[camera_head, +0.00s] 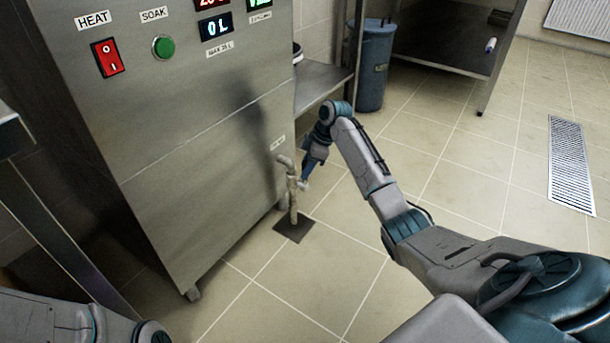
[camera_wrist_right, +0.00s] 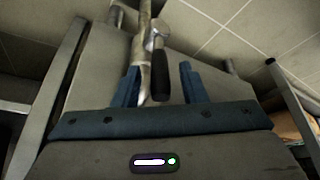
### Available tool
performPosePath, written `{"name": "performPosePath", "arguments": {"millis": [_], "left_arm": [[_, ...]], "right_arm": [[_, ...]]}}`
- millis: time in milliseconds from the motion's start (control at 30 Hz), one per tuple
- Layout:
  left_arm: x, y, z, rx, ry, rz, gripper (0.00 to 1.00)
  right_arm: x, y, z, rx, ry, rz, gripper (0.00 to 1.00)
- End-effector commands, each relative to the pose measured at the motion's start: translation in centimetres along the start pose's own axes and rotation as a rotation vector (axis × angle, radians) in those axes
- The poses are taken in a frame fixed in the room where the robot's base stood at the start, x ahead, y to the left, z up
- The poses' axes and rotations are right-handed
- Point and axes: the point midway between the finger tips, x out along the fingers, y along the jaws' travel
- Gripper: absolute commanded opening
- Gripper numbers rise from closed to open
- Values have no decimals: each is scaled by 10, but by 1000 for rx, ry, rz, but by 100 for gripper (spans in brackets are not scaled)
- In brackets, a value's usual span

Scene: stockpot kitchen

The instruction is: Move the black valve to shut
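The black valve handle (camera_wrist_right: 160,82) shows in the right wrist view, joined to a metal valve body (camera_wrist_right: 157,38) on a pale pipe (camera_wrist_right: 145,20). My right gripper (camera_wrist_right: 160,66) is open. The handle lies between its two blue fingers, with a gap to the right finger. The pipe passes close by the left finger. In the head view the drain pipe (camera_head: 292,185) stands at the cabinet's lower right side, and my right gripper (camera_head: 306,174) is right beside it. The black handle cannot be made out there. My left gripper is out of view.
The steel cabinet (camera_head: 200,150) carries a red switch (camera_head: 107,57), a green button (camera_head: 163,47) and displays. A dark floor drain (camera_head: 293,228) lies below the pipe. The tiled floor at right is mostly clear.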

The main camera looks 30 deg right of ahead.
Motion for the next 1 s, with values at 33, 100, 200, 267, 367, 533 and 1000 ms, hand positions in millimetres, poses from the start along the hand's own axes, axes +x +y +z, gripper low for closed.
{"name": "performPosePath", "arguments": {"millis": [33, 100, 200, 267, 367, 533, 1000], "left_arm": [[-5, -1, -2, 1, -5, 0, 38], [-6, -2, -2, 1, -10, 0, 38], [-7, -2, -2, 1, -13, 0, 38], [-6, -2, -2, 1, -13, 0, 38], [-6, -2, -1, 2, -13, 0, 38], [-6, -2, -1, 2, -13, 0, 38], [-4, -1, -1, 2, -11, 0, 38]], "right_arm": [[8, 0, 0, 0, 1, 0, 38], [11, 0, 0, 0, 1, -1, 38], [14, 0, 0, -1, 1, -1, 38], [14, 0, -1, -1, 1, -1, 38], [14, 0, -1, -1, 1, -1, 38], [13, 0, 0, -1, 0, -1, 23], [13, 0, -1, -2, -4, 3, 0]]}}
